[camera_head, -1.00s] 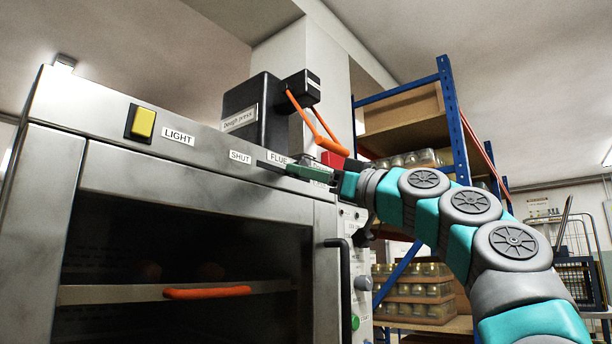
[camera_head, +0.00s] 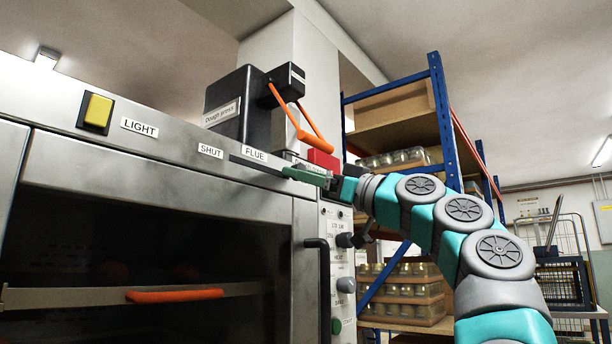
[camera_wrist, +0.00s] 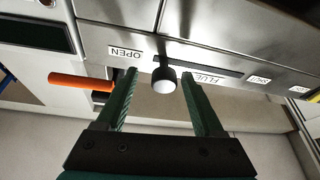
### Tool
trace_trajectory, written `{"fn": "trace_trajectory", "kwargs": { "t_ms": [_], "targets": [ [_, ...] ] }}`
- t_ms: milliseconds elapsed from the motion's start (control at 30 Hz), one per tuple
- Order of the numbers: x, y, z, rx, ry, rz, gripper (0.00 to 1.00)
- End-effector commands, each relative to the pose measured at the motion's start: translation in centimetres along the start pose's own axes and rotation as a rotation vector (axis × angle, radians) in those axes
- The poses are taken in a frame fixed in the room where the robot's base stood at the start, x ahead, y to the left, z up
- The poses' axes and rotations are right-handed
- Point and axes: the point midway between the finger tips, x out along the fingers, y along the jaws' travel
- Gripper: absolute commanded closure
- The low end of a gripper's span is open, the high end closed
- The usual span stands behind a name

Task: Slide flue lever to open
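The flue lever (camera_wrist: 163,82), a dark knob with a pale round end, shows in the wrist view between my gripper's two green fingers. It stands at the end of the dark slot (camera_wrist: 222,68) beside the OPEN label (camera_wrist: 125,52), away from the SHUT label (camera_wrist: 258,80). My gripper (camera_wrist: 158,76) is open, with gaps visible on both sides of the knob, narrower towards the FLUE label (camera_wrist: 207,77). In the head view my gripper (camera_head: 303,175) is at the oven's upper front panel, right of the FLUE label (camera_head: 254,155), and hides the knob.
The dough press (camera_head: 237,108) with orange levers stands behind on top, near my gripper. Blue-framed shelves (camera_head: 441,110) with jars stand behind my arm.

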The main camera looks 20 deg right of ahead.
Motion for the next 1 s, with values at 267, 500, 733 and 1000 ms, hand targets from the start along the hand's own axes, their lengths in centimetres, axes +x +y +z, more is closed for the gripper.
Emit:
{"fn": "trace_trajectory", "kwargs": {
  "t_ms": [267,500,733,1000],
  "targets": [
    [-0.2,-0.1,0.0,0.000,0.000,-0.001,0.31],
    [-2.4,-0.1,0.2,0.001,0.002,-0.002,0.31],
    [-5.9,0.0,0.1,0.000,0.003,0.001,0.31],
    [-7.8,0.0,0.1,0.000,0.000,-0.001,0.31]
  ]
}}
